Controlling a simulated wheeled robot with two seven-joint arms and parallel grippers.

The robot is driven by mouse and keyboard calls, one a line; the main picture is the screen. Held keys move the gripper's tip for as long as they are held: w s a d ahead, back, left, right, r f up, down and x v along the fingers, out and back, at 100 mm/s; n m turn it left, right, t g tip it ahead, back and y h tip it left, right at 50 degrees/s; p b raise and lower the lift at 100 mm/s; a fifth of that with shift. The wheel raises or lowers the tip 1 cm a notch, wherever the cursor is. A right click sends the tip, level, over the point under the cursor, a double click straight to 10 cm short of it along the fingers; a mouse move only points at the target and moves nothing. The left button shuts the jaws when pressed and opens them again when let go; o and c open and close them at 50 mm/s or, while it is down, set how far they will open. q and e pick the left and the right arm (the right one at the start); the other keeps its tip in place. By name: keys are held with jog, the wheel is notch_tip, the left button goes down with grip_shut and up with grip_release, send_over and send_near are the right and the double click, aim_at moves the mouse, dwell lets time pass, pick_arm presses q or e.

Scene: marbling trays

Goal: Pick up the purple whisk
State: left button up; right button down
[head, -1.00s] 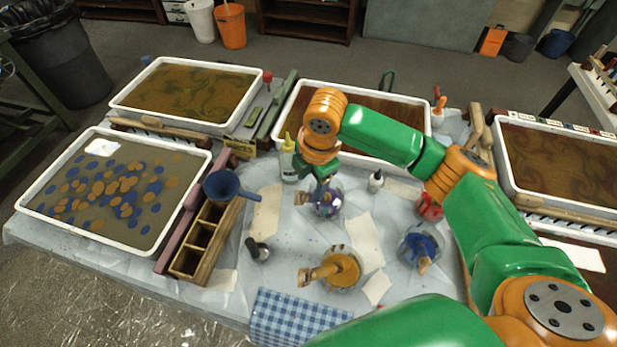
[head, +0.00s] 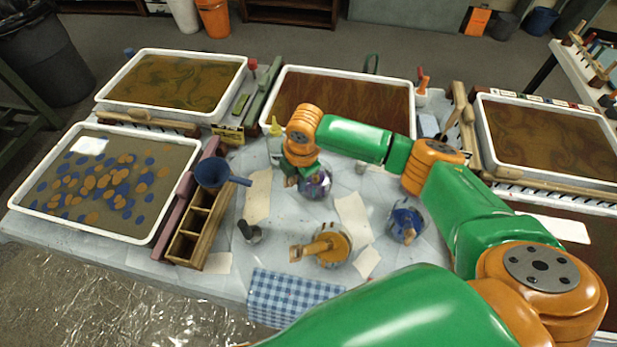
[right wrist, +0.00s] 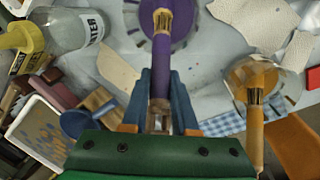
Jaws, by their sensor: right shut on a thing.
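The purple whisk (right wrist: 159,60) has a purple handle and a copper-coloured collar; its far end is at the jar of purple paint (right wrist: 183,18). My right gripper (right wrist: 160,84) is shut on the handle, with a blue finger on either side. In the head view the right gripper (head: 292,179) is beside the purple jar (head: 316,186) and mostly hides the whisk. I cannot tell whether the whisk is still inside the jar. My left gripper is not in view.
An orange jar with its whisk (head: 333,246) stands in front, and a blue jar (head: 405,222) to the right. A yellow-topped water bottle (right wrist: 75,30) stands close to the gripper.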

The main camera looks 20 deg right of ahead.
aim_at(286, 182)
jog(key=shift+w+r, duration=0.1)
jog(key=shift+r, duration=0.2)
jog(key=r, duration=0.3)
jog(key=shift+a, duration=0.25)
jog(key=a+r, duration=0.1)
jog(key=s+a+r, duration=0.1)
jog(key=s+r, duration=0.1)
jog(key=r, duration=0.1)
jog(key=shift+s+a+r, duration=0.1)
jog(key=shift+s+a, duration=0.05)
jog(key=shift+a, duration=0.25)
jog(key=s+a+r+b, duration=0.1)
jog(key=s+a+r, duration=0.4)
jog(key=a, duration=0.3)
jog(key=shift+s+b, duration=0.35)
jog(key=shift+s, duration=0.1)
